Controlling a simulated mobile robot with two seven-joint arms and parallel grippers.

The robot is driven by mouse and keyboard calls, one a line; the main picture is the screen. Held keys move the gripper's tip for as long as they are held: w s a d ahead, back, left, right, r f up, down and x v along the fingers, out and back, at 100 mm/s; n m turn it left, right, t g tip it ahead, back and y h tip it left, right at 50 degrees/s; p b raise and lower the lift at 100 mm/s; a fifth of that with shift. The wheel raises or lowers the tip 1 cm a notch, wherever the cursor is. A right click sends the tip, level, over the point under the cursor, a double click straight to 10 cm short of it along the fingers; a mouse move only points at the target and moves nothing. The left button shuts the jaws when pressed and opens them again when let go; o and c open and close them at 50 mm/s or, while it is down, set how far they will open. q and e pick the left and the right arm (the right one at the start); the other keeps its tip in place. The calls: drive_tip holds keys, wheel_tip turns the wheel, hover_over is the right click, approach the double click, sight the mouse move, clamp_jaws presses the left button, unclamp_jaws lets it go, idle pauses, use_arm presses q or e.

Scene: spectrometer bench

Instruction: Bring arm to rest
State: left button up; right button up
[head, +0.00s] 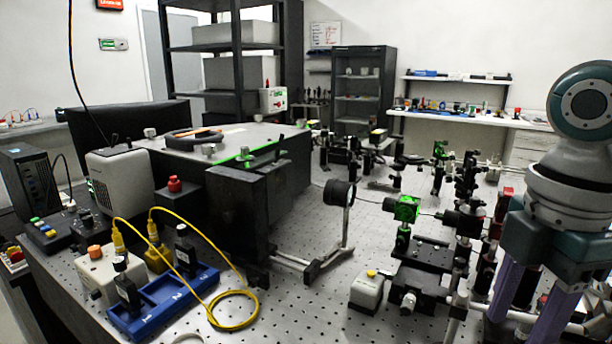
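My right gripper (522,328) is at the right edge of the head view, below my white and teal wrist. Its two purple fingers point down and stand apart, with a gap between them. I see nothing held between them, though the fingertips are close to the bottom edge of the picture. The gripper is in front of the optics on the right side of the perforated bench (330,325). I cannot tell whether it touches any of them. My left arm and gripper are out of view.
Optical mounts, including a green-lit cube (405,208), crowd the bench beside my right gripper. A grey box with a yellow button (367,290) stands left of them. A blue tray (165,303) with black connectors and a yellow cable (232,325) lie front left. A large dark spectrometer housing (245,215) stands behind.

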drive_tip(key=s+a+f+m+t+y+p, duration=0.1)
drive_tip(key=s+a+f+m+y, duration=0.1)
drive_tip(key=s+a+f+m, duration=0.5)
drive_tip(key=s+d+r+m+t+h+p, duration=0.1)
drive_tip(key=s+d+r+m+t+h, duration=0.2)
drive_tip(key=s+m, duration=0.75)
wheel_tip(320, 180, up, 39)
drive_tip(key=s+y+p, duration=0.1)
drive_tip(key=s+p, duration=0.1)
drive_tip(key=p, duration=3.6)
drive_tip(key=shift+d+r+n+g, duration=0.15)
drive_tip(key=shift+d+n+g, duration=0.15)
drive_tip(key=shift+d+n, duration=0.15)
drive_tip(key=shift+s, duration=0.1)
